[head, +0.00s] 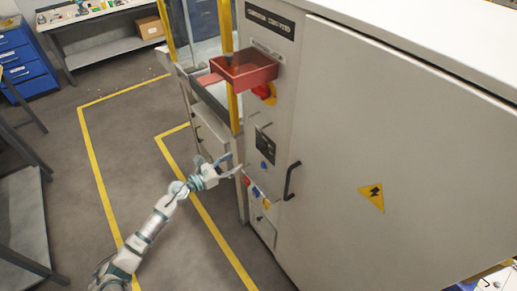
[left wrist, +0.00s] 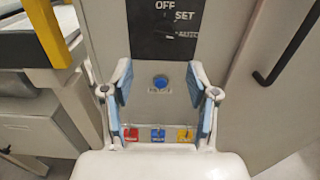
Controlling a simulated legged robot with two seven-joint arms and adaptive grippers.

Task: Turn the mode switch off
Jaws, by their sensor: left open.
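The mode switch panel is a black plate (head: 265,144) on the front of the grey cabinet. In the left wrist view the plate (left wrist: 155,40) sits at the top, with the labels OFF and SET and a third, blurred one. The switch's handle and its position are not clear to me. My left gripper (head: 231,164) is open and empty, just left of the cabinet front and slightly below the plate. In the left wrist view its fingers (left wrist: 159,68) stand on either side of a round blue button (left wrist: 160,82), below the plate. My right gripper is not in view.
Red (left wrist: 130,134), blue (left wrist: 158,133) and yellow (left wrist: 185,134) controls sit below the blue button. A black door handle (head: 291,181) juts out to the right. A red tray (head: 245,70) sticks out above. The floor left of the cabinet is clear.

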